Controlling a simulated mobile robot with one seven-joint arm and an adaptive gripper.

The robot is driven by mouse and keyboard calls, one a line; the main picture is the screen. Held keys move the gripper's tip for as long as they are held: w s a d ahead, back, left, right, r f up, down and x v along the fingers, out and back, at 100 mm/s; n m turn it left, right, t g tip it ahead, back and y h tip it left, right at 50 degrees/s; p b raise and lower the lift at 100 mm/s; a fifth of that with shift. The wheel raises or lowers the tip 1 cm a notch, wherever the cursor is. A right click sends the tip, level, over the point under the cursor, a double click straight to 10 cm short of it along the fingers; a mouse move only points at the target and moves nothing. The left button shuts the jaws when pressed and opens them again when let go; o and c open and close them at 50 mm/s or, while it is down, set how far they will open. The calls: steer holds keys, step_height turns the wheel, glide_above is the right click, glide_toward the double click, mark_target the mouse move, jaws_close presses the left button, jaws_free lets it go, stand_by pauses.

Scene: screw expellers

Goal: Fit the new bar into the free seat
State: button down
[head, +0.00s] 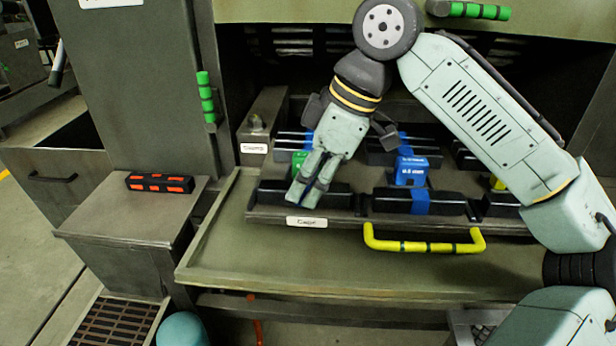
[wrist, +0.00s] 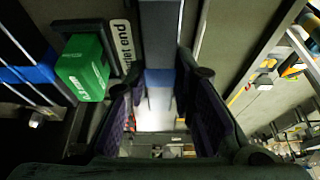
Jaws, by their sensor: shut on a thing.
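A black bar (head: 338,196) lies across the fingertips of my gripper (head: 307,197) at the front left of the drawer tray. In the wrist view the bar (wrist: 160,35) runs between my fingers, with a blue band (wrist: 159,78) at the grip. My gripper is shut on it. The fingers hide its middle in the head view. I cannot tell whether the bar rests fully in its seat. A second black bar (head: 385,201) with a blue band sits in the front row to the right. Further bars (head: 378,157) lie in the row behind.
A green block (head: 299,160) and a blue block (head: 411,171) stand between the rows. The green block (wrist: 82,66) is left of the bar in the wrist view. A black bar with orange marks (head: 160,182) lies on the side stand (head: 110,213). A yellow handle (head: 425,246) is in front.

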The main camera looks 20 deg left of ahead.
stand_by(0.3)
steer(key=c, duration=1.3)
jaws_free()
steer(key=o, duration=0.4)
step_height(320, 180, up, 3)
steer(key=p, duration=0.3)
steer(key=shift+r, duration=3.5)
